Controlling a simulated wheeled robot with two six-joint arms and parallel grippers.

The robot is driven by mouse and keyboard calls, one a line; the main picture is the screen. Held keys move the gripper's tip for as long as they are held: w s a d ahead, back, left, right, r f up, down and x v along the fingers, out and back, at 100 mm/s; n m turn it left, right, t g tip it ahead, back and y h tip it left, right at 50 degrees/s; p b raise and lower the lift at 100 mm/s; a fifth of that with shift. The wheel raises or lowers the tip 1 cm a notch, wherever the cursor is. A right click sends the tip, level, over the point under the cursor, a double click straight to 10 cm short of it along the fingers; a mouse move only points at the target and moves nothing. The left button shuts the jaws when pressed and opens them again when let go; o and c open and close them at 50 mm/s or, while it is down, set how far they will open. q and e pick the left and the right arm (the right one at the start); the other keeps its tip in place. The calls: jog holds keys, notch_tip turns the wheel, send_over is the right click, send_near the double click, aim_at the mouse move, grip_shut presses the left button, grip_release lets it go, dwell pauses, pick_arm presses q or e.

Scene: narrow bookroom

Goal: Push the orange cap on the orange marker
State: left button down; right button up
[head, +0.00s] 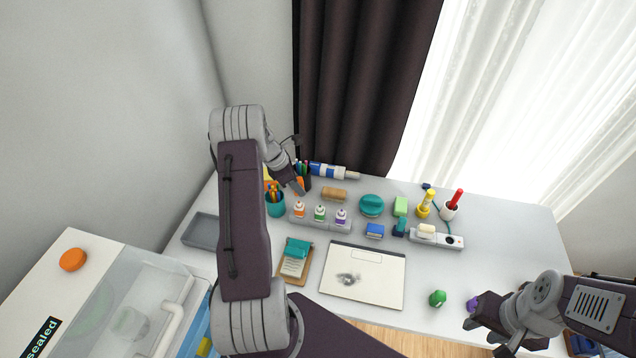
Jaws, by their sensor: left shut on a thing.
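My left gripper (299,190) is at the back of the desk, just above and beside the teal cup (276,209). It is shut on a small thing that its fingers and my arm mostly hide. A bit of orange (299,182) shows at its fingers; I cannot tell whether this is the orange marker or its cap. Orange and other pens (273,190) stand in the teal cup, partly behind my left arm. My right gripper (474,322) is low at the desk's front right, beside a purple thing (472,304); its finger opening is unclear.
A whiteboard (385,280), a clipboard (291,267) and a green thing (437,298) lie in front. A grey tray (200,230) is at left. The right of the desk is bare.

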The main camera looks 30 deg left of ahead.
aim_at(299, 202)
pick_arm(q)
jog(key=shift+a+f, duration=0.1)
jog(key=shift+a, duration=0.15)
jog(key=shift+d+p, duration=0.15)
jog(key=shift+p, duration=0.15)
jog(key=shift+f+b, duration=0.35)
jog(key=shift+f, duration=0.05)
jog(key=shift+f+b, duration=2.05)
jog(key=shift+f, duration=1.3)
